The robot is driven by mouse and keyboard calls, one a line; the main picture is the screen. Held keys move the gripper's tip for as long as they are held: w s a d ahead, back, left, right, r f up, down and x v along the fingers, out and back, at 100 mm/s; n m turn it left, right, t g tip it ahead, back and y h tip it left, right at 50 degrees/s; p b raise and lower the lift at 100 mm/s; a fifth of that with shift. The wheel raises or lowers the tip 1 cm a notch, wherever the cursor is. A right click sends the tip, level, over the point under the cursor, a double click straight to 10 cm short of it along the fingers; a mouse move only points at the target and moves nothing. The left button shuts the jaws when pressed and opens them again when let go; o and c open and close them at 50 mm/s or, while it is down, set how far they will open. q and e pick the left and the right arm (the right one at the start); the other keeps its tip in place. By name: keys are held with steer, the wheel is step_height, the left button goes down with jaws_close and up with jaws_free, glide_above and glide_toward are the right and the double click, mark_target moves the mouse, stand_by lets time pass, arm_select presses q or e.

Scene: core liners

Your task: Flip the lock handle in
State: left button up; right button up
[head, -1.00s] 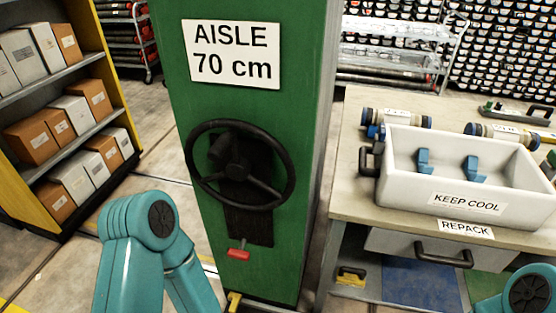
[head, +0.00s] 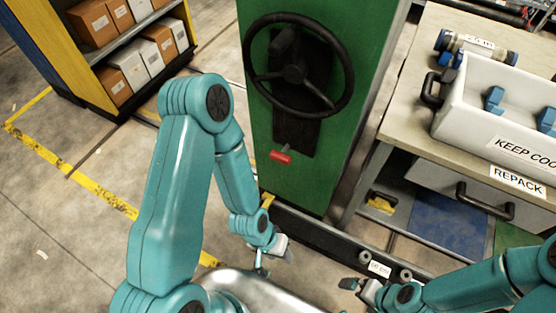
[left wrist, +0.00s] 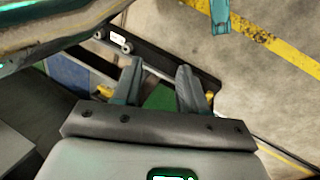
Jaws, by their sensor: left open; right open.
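The lock handle is a short red grip (head: 281,157) on a black plate on the front of the green cabinet (head: 337,150), below the black handwheel (head: 297,75). My right gripper (head: 357,288) is low at the right, also apart from the handle, open and empty.
A workbench (head: 407,107) with a white bin (head: 485,120) stands close to the cabinet's right. A shelf of boxes (head: 110,90) stands at the left. A dark rail (head: 335,243) runs along the floor at the cabinet's foot. The floor at the left is clear.

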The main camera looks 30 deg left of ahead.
arm_select(q)
steer(key=shift+w+a+f, duration=0.1)
steer(key=shift+w+a, duration=0.15)
steer(key=shift+w, duration=0.05)
steer(key=c, duration=0.5)
steer(key=w+a+m+b, duration=0.1)
steer(key=w, duration=0.1)
steer(key=w+a+m+b, duration=0.1)
steer(key=w+a+b, duration=0.1)
steer(key=w+a+m+t+b, duration=0.1)
steer(key=b, duration=0.1)
steer(key=shift+w+a+f+m+y, duration=0.15)
steer(key=shift+w+a+m+y, duration=0.15)
steer(key=shift+w+a+m, duration=0.1)
jaws_close()
steer(key=w+a+r+m+t+h+b, duration=0.1)
steer(key=w+a+r+m+t+b, duration=0.3)
steer(key=a+r+m+b, duration=0.8)
steer(key=shift+w+a+r+m, duration=0.2)
steer(key=shift+w+r+m, duration=1.15)
steer(key=shift+r+m, duration=0.2)
